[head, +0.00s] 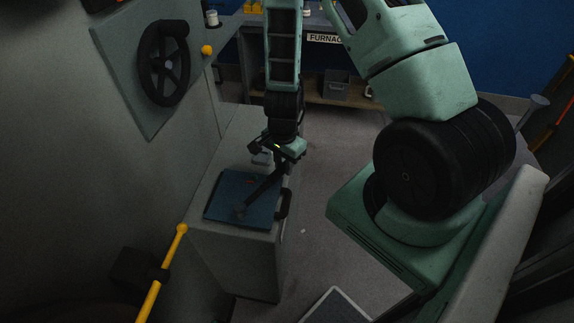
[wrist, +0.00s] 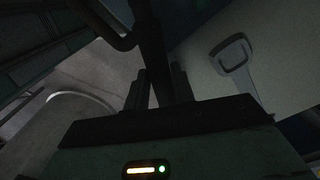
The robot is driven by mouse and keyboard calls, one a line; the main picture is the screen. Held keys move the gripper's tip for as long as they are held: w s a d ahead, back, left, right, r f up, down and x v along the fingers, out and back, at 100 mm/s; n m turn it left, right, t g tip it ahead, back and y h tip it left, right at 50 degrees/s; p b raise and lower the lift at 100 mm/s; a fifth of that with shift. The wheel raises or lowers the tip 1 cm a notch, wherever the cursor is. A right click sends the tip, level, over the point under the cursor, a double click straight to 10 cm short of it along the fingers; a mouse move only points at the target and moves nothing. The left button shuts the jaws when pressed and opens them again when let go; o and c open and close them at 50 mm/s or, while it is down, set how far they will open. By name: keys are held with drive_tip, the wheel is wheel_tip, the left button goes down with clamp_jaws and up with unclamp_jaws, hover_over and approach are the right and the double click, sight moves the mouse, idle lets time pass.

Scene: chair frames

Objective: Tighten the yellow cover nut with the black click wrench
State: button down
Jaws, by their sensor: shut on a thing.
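The black click wrench (head: 261,190) slants down and left from my gripper (head: 281,158) in the head view. Its lower end is over or on the blue mat (head: 228,190); I cannot tell whether it touches. My gripper is shut on the wrench near its upper end. In the wrist view the dark wrench shaft (wrist: 151,45) runs up from between the fingers of my gripper (wrist: 157,88). I cannot make out the yellow cover nut for certain. A small yellow knob (head: 207,50) shows at the right edge of the wall panel.
The mat lies on a grey cabinet (head: 235,255) with a dark handle (head: 283,204). A black handwheel (head: 163,63) is on the panel at left. A yellow bar (head: 151,299) rises at lower left. A workbench (head: 335,92) stands behind. Floor right of the cabinet is mostly clear.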

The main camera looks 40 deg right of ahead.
drive_tip(key=c, duration=1.7)
unclamp_jaws()
clamp_jaws()
drive_tip(key=shift+r, duration=0.1)
drive_tip(key=shift+r+p, duration=0.45)
drive_tip(key=shift+r+p, duration=1.9)
drive_tip(key=shift+r, duration=0.3)
